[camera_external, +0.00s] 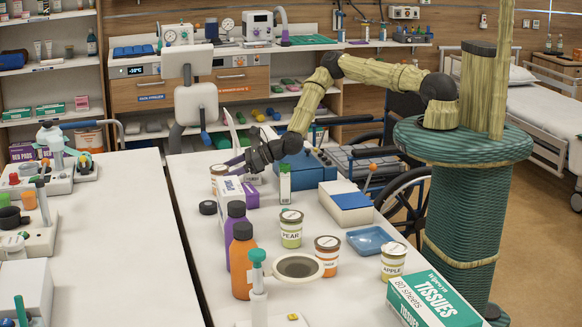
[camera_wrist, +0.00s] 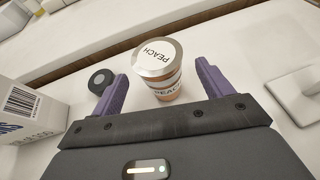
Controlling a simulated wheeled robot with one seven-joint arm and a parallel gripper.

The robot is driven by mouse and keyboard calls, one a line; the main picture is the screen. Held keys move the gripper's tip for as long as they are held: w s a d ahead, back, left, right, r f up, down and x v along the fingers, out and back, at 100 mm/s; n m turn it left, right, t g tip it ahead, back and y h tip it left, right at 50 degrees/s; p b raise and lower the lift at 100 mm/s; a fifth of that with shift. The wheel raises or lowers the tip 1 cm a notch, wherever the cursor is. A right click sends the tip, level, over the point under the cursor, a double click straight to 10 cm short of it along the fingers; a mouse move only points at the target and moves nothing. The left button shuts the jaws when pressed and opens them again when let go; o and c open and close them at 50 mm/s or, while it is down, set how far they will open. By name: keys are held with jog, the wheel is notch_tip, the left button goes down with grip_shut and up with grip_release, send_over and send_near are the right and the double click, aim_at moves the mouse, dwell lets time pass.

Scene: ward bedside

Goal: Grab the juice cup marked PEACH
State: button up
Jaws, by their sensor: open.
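The juice cup marked PEACH (camera_wrist: 158,62) stands upright on the white table in the wrist view. It has a silver-rimmed white lid and an orange band. My gripper (camera_wrist: 157,88) is open, with its purple fingers on either side of the cup's near part. The cup sits between and slightly beyond the fingertips, and I cannot tell whether they touch it. In the external view the peach cup (camera_external: 217,174) is at the far left of the table, partly hidden behind a box. My gripper (camera_external: 235,163) is low beside it there.
A white box with a barcode (camera_wrist: 22,105) stands close left of my gripper, and a dark round object (camera_wrist: 101,80) lies by the left finger.

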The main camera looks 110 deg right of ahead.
aim_at(219, 174)
jog(key=shift+p+x, duration=0.75)
jog(key=shift+x, duration=1.45)
jog(key=shift+f, duration=0.15)
jog(key=shift+c, duration=0.2)
jog(key=c, duration=1.1)
jog(key=shift+c, duration=0.2)
notch_tip(219, 174, up, 10)
jog(key=shift+r+b, duration=0.1)
jog(key=shift+b, duration=1.15)
